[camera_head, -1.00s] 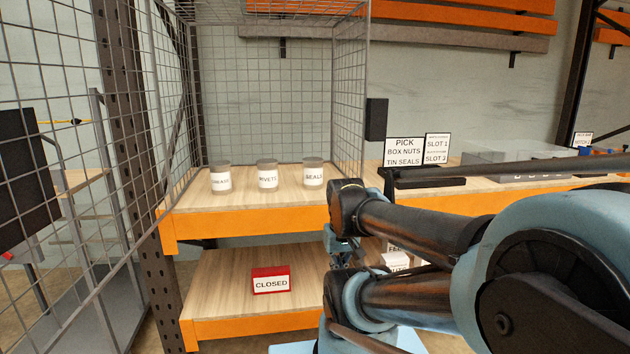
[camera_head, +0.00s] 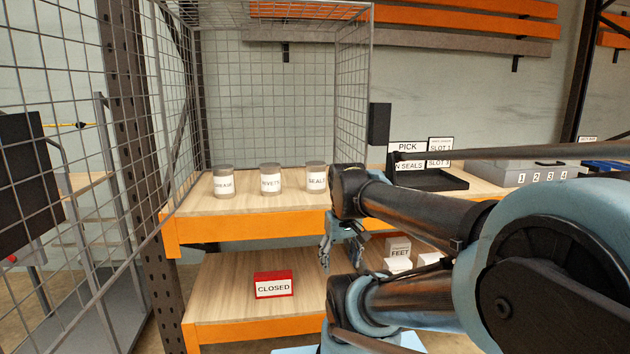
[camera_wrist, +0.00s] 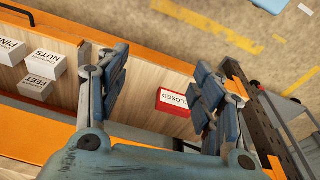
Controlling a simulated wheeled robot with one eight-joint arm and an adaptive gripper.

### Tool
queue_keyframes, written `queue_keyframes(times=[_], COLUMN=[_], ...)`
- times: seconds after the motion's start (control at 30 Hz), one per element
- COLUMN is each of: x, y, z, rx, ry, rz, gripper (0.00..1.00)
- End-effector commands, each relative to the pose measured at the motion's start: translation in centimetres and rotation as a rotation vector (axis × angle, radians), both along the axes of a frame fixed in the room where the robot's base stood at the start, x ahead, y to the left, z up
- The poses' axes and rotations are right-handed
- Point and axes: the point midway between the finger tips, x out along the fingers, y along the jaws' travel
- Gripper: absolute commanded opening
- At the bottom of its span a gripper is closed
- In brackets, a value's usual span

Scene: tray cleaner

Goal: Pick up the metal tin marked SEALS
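The metal tin marked SEALS (camera_head: 316,177) stands upright on the upper wooden shelf (camera_head: 230,217) inside the wire cage, rightmost of three similar tins. The tin marked RIVETS (camera_head: 270,179) and a tin whose label is hard to read (camera_head: 223,182) stand to its left. My gripper (camera_head: 340,255) hangs below and to the right of the SEALS tin, in front of the shelves. The wrist view shows no tins.
A red CLOSED box (camera_head: 273,285) sits on the lower shelf; it also shows in the wrist view (camera_wrist: 174,101). White boxes, one marked FEET (camera_head: 399,252), lie right of it. Wire mesh (camera_head: 355,90) bounds the cage's right side. A black tray (camera_head: 430,181) lies further right.

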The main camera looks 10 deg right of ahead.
Motion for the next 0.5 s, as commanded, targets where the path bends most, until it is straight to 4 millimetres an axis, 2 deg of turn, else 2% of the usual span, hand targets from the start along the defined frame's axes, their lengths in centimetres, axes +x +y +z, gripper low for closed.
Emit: queue_keyframes(times=[0.03, 0.07, 0.2, 0.5], x=[1.3, 1.9, 5.2, 12.9], y=[0.0, 0.0, 0.1, 0.2], z=[1.8, 2.7, 6.8, 14.5], rx=[-0.008, -0.012, -0.035, -0.074], ry=[0.005, 0.009, 0.027, 0.063], rz=[0.043, 0.072, 0.21, 0.506], gripper=[0.82, 0.85, 0.85, 0.85])
